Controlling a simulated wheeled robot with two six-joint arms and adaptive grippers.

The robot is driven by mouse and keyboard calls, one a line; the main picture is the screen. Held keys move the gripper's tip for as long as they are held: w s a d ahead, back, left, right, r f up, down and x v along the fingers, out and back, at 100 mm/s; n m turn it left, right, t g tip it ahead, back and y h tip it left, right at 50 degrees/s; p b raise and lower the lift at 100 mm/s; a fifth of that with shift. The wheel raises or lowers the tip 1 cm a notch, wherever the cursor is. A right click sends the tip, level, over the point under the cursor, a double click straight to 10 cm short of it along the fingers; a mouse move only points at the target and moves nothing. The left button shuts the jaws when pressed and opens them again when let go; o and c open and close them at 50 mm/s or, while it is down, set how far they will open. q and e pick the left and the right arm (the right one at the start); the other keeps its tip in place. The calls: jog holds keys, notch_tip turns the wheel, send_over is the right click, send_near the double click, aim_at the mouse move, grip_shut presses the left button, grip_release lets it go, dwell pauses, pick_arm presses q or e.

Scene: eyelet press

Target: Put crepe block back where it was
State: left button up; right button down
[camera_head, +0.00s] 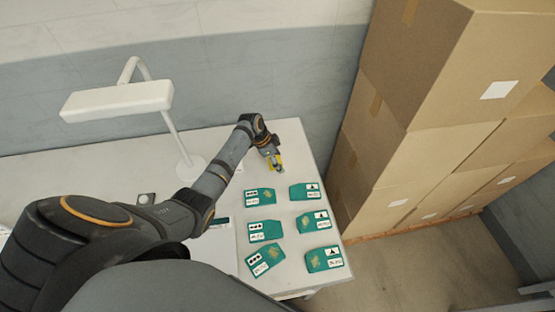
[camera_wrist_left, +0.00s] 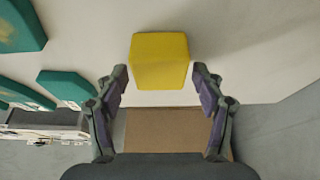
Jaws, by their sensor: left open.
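A yellow block (camera_wrist_left: 160,60), which I take to be the crepe block, stands on the white table in the left wrist view. In the left wrist view my left gripper (camera_wrist_left: 160,76) is open. Its two fingertips are on either side of the block's near end, with a gap visible on each side. Most of the block extends past the tips. My right gripper is not in view.
Several teal pieces with white labels, one of them a teal piece (camera_head: 264,231), lie in two columns on the white table (camera_head: 292,135). A white lamp (camera_head: 118,98) stands left of my left arm. Stacked cardboard boxes (camera_head: 425,100) rise beyond the table's right edge.

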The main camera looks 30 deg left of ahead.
pick_arm(q)
jog(key=shift+r, duration=0.25)
jog(key=b+v, duration=0.1)
jog(key=v, duration=1)
jog(key=shift+r, duration=0.4)
jog(key=shift+s+a+f, duration=0.1)
